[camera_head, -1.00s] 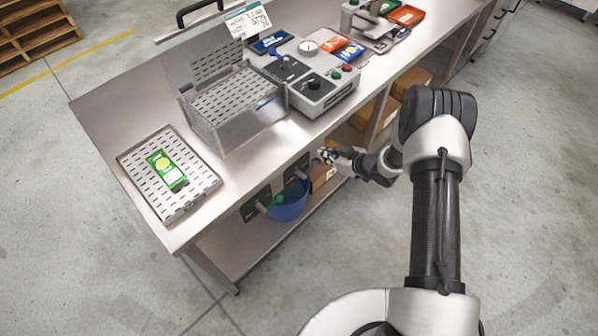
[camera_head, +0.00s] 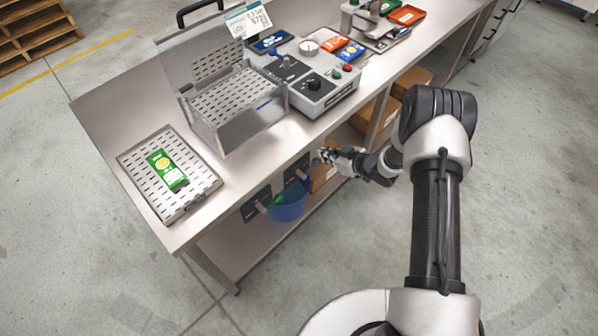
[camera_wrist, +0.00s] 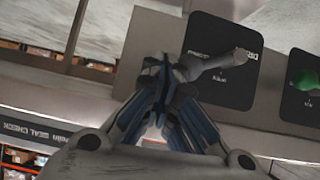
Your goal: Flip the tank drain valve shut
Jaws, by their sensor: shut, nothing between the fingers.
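Two dark valve plates sit under the bench's front edge in the head view, a nearer one (camera_head: 256,206) and a farther one (camera_head: 297,168), each with a short lever. My gripper (camera_head: 322,156) is beside the farther plate, at its right. In the wrist view, my shut gripper (camera_wrist: 168,92) is empty, with its tips close to a pale grey lever (camera_wrist: 232,60) on a black plate (camera_wrist: 222,88). The lever slants up to the right; whether the fingers touch it is unclear. The plate's lettering is too small to read surely, so I cannot tell which is the drain valve.
A blue bucket (camera_head: 287,208) stands below the plates, with something green at it. Another black plate with a green knob (camera_wrist: 305,80) is at the wrist view's right. The steel bench (camera_head: 115,105) carries a perforated tray (camera_head: 140,165) and a control box (camera_head: 318,100).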

